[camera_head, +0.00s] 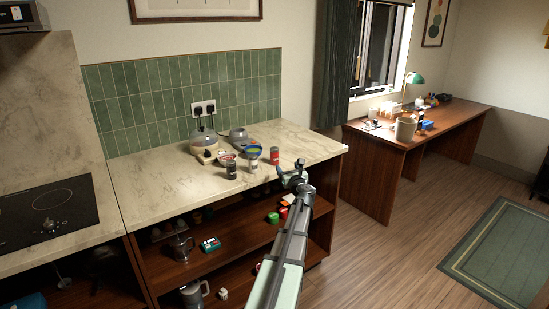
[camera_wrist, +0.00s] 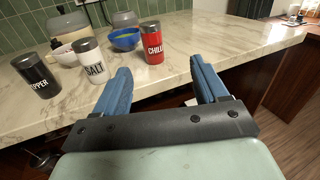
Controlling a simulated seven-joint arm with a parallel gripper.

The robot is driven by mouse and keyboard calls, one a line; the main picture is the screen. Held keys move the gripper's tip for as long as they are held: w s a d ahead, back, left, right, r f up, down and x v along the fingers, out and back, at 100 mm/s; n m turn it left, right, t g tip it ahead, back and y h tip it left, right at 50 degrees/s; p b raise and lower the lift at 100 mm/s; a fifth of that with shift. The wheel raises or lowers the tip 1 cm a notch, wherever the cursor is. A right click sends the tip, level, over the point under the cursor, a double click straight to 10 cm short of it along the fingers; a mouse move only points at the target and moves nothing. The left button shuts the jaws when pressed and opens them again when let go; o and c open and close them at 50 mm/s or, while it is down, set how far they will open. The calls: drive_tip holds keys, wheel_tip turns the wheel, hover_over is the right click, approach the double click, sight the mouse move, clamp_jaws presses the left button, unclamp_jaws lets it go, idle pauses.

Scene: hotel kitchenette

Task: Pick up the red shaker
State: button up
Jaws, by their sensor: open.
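The red shaker (camera_wrist: 153,46), with a grey lid and a label reading "CHILL" as far as it shows, stands upright on the marble counter. It also shows in the head view (camera_head: 274,156), near the counter's right part. My gripper (camera_wrist: 160,78) is open and empty, its two blue fingers pointing toward the counter. The shaker stands beyond the fingertips, between their lines and nearer the left finger, not touched. In the head view my gripper (camera_head: 294,178) is at the counter's front edge, to the right of and nearer than the shaker.
Left of the red shaker stand a white salt shaker (camera_wrist: 91,61) and a black pepper shaker (camera_wrist: 36,75). A blue bowl (camera_wrist: 125,39) is close behind on its left. The marble counter (camera_head: 310,147) is clear to the right. Open shelves (camera_head: 235,234) lie below.

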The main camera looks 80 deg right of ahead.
sight(276, 154)
drive_tip(key=w+d+m, duration=0.2)
drive_tip(key=d+m, duration=0.2)
drive_tip(key=m, duration=0.7)
drive_tip(key=w+d+m+t, duration=0.1)
drive_tip(key=w+d+m, duration=0.2)
drive_tip(key=m, duration=0.9)
drive_tip(key=w+d+m, duration=0.2)
drive_tip(key=d+m, duration=0.4)
drive_tip(key=m, duration=0.6)
drive_tip(key=shift+w+d+t+y, duration=0.3)
drive_tip(key=shift+w+d+t, duration=0.05)
drive_tip(key=shift+t, duration=0.05)
